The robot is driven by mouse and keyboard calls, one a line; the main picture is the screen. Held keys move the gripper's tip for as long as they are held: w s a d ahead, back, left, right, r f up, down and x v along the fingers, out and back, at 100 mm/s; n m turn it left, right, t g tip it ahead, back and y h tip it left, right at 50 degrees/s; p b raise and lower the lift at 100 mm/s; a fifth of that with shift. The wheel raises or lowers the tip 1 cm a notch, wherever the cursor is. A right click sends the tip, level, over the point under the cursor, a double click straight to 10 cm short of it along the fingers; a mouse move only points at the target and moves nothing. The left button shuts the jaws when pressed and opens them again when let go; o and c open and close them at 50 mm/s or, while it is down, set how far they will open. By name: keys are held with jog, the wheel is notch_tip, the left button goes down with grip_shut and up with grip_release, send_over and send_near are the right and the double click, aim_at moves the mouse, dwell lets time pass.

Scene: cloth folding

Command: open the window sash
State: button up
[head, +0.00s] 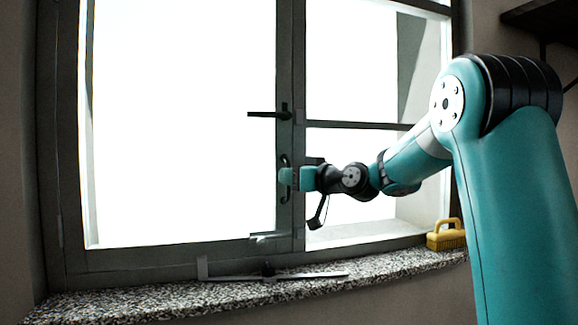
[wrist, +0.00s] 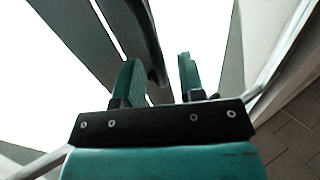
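The window sash (head: 284,60) is the large left pane in a grey frame. It looks flush with the frame, though a small gap would be hard to see. A black lever handle (head: 265,114) on its right stile lies level, pointing left. Below it is a dark upright pull handle (head: 285,195). My gripper (head: 291,178) is at this pull handle and hides part of it. In the wrist view, the gripper's two teal fingers (wrist: 160,78) stand apart, with the dark pull bar (wrist: 146,35) running down between them. Space shows between the bar and the right finger.
A speckled stone sill (head: 130,303) runs below the window. A metal stay bar (head: 310,276) lies along it. A dark shelf (head: 540,18) juts out at the top right.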

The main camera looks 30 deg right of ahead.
jog(key=shift+x, duration=0.8)
jog(key=shift+s, duration=0.1)
grip_shut()
jog(key=shift+f, duration=0.1)
